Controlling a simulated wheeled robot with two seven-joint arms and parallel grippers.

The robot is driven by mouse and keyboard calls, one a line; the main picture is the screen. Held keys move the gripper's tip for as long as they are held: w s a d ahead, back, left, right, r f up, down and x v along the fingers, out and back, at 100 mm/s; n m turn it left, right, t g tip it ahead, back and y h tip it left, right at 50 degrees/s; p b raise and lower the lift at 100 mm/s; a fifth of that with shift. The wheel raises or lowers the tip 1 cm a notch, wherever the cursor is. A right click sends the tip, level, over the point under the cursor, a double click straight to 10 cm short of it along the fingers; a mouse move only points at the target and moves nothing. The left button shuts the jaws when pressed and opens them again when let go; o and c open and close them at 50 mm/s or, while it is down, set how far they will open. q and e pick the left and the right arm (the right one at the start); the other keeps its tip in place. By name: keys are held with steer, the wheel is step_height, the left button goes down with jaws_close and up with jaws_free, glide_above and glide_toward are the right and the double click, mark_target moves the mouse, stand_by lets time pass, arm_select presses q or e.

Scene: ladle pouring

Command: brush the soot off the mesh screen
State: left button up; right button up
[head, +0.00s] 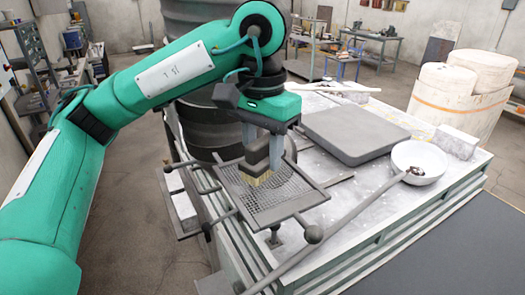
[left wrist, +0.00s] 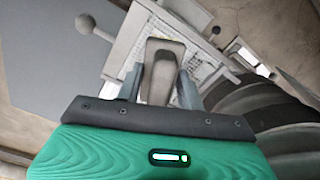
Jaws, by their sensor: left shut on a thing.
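The mesh screen (head: 250,210) is a grey framed grid at the near left corner of the worktable. Part of it shows behind the brush in the left wrist view (left wrist: 198,72). My left gripper (head: 265,145) is shut on a brush (head: 257,160) with a dark body and pale yellowish bristles. The brush points down over the screen, its bristles at or just above the mesh; contact is hard to tell. In the left wrist view the brush (left wrist: 161,75) sits between the two fingers. Soot cannot be clearly told from the dark mesh. My right gripper is not in view.
The worktable (head: 345,185) carries a dark flat slab (head: 355,132), a white bowl (head: 419,160) and a small grey block (head: 455,141). A dark ribbed drum (head: 205,125) stands close behind the screen.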

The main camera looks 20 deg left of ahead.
mark_target(262, 139)
arm_select(q)
steer(key=shift+r, duration=0.35)
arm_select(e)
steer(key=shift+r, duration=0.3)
arm_select(q)
steer(key=shift+r, duration=0.1)
